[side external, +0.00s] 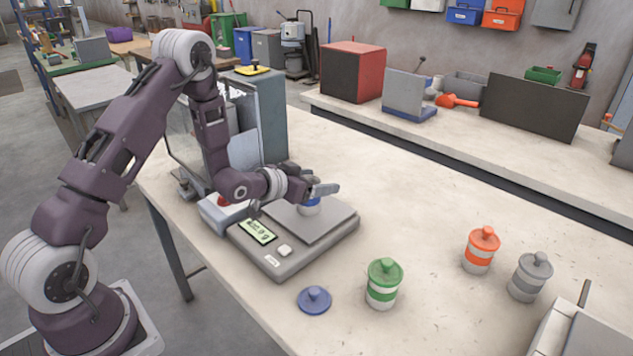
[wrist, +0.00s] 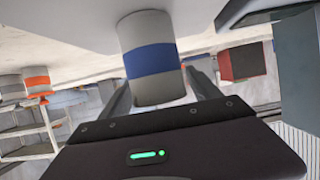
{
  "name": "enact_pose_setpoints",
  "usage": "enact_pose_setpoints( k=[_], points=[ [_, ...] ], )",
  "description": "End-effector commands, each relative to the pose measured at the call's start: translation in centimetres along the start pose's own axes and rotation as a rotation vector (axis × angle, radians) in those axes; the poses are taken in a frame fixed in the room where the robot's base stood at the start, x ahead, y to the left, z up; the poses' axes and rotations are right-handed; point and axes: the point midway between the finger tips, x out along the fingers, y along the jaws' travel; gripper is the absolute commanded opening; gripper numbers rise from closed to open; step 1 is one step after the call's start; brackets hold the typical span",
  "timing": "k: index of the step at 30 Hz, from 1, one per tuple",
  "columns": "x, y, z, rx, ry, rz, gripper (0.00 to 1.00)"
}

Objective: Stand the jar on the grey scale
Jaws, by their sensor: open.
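The jar (side external: 310,208), white-grey with a blue band and no lid visible, is upright on the plate of the grey scale (side external: 292,266) in the side view, partly hidden by my gripper (side external: 322,190). In the wrist view, which looks upside down, the jar (wrist: 151,62) is between the two fingers of my gripper (wrist: 160,92), its base against the pale surface at the top. The fingers are apart and open around the jar. Whether either finger touches it, I cannot tell.
A blue lid (side external: 314,300) lies on the table in front of the scale. Green (side external: 383,285), orange (side external: 480,250) and grey (side external: 530,277) lidded jars stand to the right. A tall grey machine (side external: 262,112) is behind my arm. The table's middle is clear.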

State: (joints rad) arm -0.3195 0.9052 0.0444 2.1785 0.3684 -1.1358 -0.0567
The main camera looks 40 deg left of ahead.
Motion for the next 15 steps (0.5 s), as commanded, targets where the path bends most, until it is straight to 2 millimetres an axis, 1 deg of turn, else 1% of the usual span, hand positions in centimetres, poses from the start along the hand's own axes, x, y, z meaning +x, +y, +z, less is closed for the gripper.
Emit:
enact_pose_setpoints(
  k=[2,6,9,12,15],
  points=[
    [-0.9,-0.1,-0.2,0.0,-0.001,-0.001,0.72],
    [-4.0,-0.1,-0.1,-0.002,-0.003,-0.002,0.72],
    [-6.0,-0.1,-0.1,-0.001,-0.001,-0.001,0.72],
    [-7.2,0.0,-0.1,-0.001,0.0,-0.001,0.72],
    [-7.6,0.0,-0.1,-0.001,0.0,-0.001,0.72]
  ],
)
